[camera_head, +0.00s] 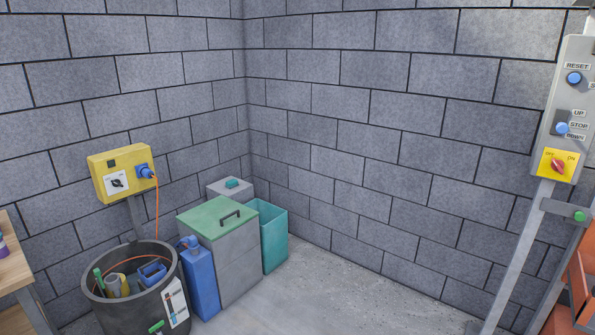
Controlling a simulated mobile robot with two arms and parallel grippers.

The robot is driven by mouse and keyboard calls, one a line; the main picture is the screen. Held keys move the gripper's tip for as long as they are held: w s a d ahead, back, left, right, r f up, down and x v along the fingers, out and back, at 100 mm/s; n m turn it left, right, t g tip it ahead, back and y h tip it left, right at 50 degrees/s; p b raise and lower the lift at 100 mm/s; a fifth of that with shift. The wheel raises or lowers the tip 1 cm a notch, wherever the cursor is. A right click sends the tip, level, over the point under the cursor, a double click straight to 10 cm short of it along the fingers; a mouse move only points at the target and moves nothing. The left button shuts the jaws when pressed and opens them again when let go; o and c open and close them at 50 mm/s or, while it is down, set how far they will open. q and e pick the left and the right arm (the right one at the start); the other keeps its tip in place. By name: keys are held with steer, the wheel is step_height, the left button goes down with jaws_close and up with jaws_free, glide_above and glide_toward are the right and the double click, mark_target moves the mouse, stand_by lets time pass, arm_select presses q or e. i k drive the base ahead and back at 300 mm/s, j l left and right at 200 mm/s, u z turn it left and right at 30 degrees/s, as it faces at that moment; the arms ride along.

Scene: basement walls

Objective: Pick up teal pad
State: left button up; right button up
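A small teal item (232,183) lies on top of a grey box (216,188) in the corner; it may be the teal pad, but it is too small to be sure. The grey box is partly hidden by a grey bin with a green lid (216,215) in front of it. Neither of my grippers shows in the head view.
A teal open bin (275,240) and a blue canister (201,285) flank the green-lidded bin. A black tub (100,310) holds several tools. A yellow switch box (122,172) stands behind it. A control post (520,260) is at right. Concrete floor (340,290) is clear between.

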mark_target(233, 183)
steer(key=i, duration=2.25)
